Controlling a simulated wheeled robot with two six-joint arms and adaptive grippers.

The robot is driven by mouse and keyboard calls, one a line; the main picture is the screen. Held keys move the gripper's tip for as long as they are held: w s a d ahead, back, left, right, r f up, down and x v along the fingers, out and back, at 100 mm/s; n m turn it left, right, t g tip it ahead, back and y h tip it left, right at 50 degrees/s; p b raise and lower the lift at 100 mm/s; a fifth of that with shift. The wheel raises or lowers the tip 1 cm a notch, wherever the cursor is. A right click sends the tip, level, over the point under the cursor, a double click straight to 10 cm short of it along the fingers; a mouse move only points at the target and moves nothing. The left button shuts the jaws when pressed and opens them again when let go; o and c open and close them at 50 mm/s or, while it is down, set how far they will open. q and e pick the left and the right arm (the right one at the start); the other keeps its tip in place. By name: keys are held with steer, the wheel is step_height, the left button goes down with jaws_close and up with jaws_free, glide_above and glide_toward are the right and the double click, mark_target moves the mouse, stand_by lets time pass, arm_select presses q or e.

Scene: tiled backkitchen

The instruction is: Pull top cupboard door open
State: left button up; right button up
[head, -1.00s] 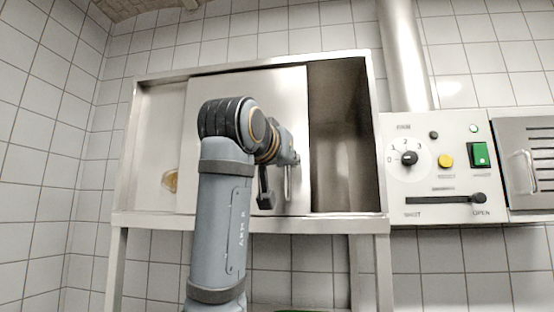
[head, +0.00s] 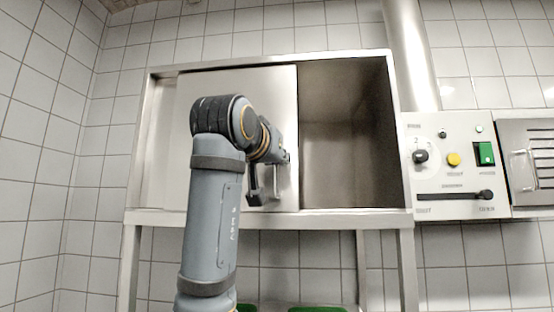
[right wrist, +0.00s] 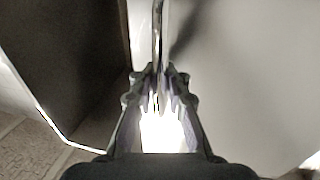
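The top cupboard (head: 268,216) is a steel wall box. Its flat sliding door (head: 215,85) covers the left and middle part, and the right part is an open, empty-looking gap (head: 345,130). The door has an upright metal bar handle (head: 277,182) near its right edge, which also shows in the right wrist view (right wrist: 158,35). My right gripper (head: 264,190) is at the handle. In the right wrist view its fingers (right wrist: 160,88) close in on both sides of the bar. My arm hides part of the door. My left gripper is out of view.
A control panel (head: 455,165) with a dial, yellow button, green switch and slider is right of the cupboard. A steel pipe (head: 411,60) runs above it, and a small steel door (head: 530,160) is at the far right. Green items (head: 318,309) show at the bottom edge.

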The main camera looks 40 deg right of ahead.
steer(key=o, duration=0.4)
steer(key=shift+s+a, duration=0.1)
steer(key=shift+a, duration=0.1)
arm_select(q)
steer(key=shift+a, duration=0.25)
arm_select(e)
steer(key=shift+r, duration=0.15)
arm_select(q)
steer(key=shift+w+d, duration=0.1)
arm_select(e)
steer(key=v, duration=0.7)
steer(key=shift+s+a, duration=0.2)
steer(key=shift+a, duration=0.1)
